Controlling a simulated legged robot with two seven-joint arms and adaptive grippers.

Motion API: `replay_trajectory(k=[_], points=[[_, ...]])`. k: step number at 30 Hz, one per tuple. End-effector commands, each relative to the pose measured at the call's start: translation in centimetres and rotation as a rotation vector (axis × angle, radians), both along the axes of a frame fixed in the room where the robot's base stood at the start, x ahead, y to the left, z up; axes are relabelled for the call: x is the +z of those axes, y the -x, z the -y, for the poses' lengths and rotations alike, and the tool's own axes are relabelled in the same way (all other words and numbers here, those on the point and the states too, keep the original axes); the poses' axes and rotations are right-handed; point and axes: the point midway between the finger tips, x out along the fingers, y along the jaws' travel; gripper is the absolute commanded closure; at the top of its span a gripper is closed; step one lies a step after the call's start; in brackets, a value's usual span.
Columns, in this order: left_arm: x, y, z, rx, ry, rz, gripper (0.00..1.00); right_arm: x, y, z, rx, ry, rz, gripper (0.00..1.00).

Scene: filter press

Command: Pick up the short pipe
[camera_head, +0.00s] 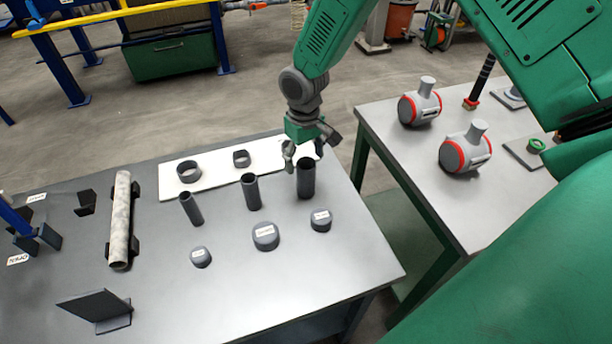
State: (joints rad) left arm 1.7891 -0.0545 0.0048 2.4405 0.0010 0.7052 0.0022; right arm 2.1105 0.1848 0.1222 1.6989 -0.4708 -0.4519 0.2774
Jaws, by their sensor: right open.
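Three short dark grey pipes stand on the grey table (220,290): a left pipe (192,209), a middle pipe (251,193) and a right pipe (306,181). I cannot tell from the picture which one the task means. The left pipe looks tilted. My right gripper (308,150) is open and empty, with its fingers around or just above the top of the right pipe. Whether they touch it is unclear. The fingers partly hide the white board behind. My left gripper is not in view.
Several labelled round caps, including a middle cap (265,237), lie in front of the pipes. A white board (215,186) with dark rings lies behind. A long mottled pipe (120,215) rests in black holders at left. A second table (400,165) with grey-red fittings is at right.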

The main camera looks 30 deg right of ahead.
Motion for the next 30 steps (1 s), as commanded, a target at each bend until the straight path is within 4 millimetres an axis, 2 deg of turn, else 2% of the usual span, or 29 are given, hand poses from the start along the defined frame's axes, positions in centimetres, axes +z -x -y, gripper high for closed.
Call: replay_trajectory(k=[9, 17, 18, 22, 23, 30], points=[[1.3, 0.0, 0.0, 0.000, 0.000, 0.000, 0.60, -4.3, 0.0, 0.6, 0.000, 0.001, -0.003, 0.34], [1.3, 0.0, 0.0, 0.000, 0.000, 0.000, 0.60, -4.7, 0.0, 0.6, -0.001, 0.000, -0.001, 0.34], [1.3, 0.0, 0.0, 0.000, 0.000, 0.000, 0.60, -4.7, 0.0, 0.6, -0.001, 0.000, -0.001, 0.37], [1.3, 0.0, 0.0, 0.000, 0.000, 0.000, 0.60, -4.7, 0.0, 0.6, -0.001, 0.000, -0.001, 0.83], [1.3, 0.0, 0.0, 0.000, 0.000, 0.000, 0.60, -4.7, 0.0, 0.6, -0.001, 0.000, -0.001, 0.88], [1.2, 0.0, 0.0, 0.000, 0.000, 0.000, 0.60, -4.7, -0.1, 0.6, -0.001, 0.000, -0.001, 0.88]])
